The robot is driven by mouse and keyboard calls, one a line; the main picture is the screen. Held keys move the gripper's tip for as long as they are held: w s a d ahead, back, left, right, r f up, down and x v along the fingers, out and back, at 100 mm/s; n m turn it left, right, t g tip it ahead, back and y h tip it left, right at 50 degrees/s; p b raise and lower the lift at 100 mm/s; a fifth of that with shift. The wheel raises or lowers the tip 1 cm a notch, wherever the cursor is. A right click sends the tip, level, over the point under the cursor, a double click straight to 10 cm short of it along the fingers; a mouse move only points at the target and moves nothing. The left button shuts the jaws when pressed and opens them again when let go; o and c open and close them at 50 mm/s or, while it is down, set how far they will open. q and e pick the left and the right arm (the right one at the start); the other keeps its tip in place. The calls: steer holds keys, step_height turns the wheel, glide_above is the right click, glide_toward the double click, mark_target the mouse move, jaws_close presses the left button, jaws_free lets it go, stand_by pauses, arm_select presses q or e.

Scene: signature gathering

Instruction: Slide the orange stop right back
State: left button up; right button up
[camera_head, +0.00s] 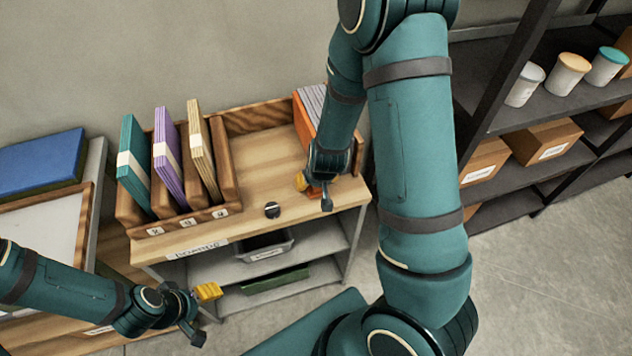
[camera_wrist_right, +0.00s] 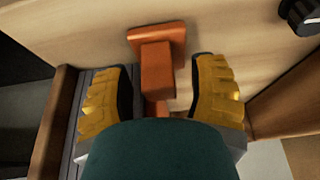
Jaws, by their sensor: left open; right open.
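The orange stop (camera_head: 304,122) stands at the right end of the wooden rack, upright against a stack of grey-edged folders (camera_head: 316,98). In the right wrist view its orange bar and squared end (camera_wrist_right: 157,65) lie between the yellow fingers. My right gripper (camera_head: 312,190) is over the front of the stop, open, with one finger on each side of the bar and visible gaps. It also shows in the wrist view (camera_wrist_right: 160,75). The lower part of the stop is partly hidden by my right arm. My left gripper (camera_head: 207,312) is open and empty, low at the left front.
Teal, purple and tan folders (camera_head: 168,158) stand in wooden slots at the left of the rack (camera_head: 258,150). A black knob (camera_head: 272,210) sits near the front edge. A grey tray (camera_head: 268,252) is on the shelf below. Dark shelving with tubs (camera_head: 568,74) stands at right.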

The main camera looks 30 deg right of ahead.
steer(key=shift+f, duration=0.1)
jaws_close()
steer(key=a+p, duration=0.1)
steer(key=a, duration=0.1)
steer(key=w+a, duration=0.1)
steer(key=a, duration=0.1)
steer(key=shift+a+p, duration=0.35)
steer(key=shift+d, duration=0.1)
jaws_free()
